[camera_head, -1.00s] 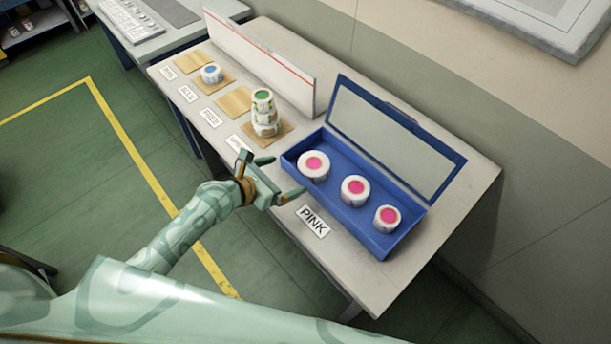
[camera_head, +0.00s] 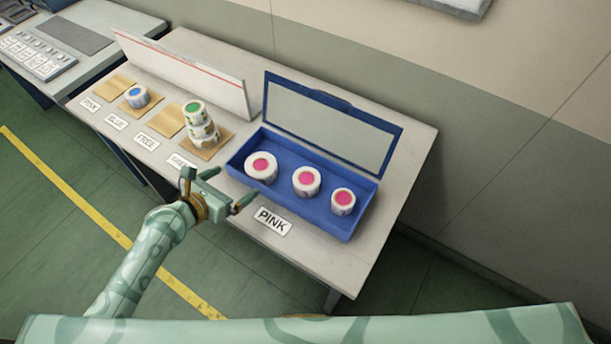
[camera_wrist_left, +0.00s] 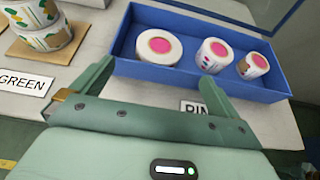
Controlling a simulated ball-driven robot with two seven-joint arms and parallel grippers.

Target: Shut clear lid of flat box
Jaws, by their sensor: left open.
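A flat blue box (camera_head: 290,212) stands on the table with three white rolls with pink cores in a row: a left roll (camera_head: 261,167), a middle roll (camera_head: 306,181) and a right roll (camera_head: 342,201). Its clear lid (camera_head: 325,125), framed in blue, stands up open along the back edge. My left gripper (camera_head: 217,188) is open and empty, in front of the box's left front corner. In the left wrist view its two fingers (camera_wrist_left: 155,85) point toward the front of the box (camera_wrist_left: 190,76). My right gripper is not in view.
A PINK label (camera_head: 272,221) lies in front of the box. Stacked green-core rolls (camera_head: 202,132) stand left of it, with a blue-core roll (camera_head: 137,97) farther left. A white upright panel (camera_head: 185,75) stands behind them. The table's right end (camera_head: 400,185) is clear.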

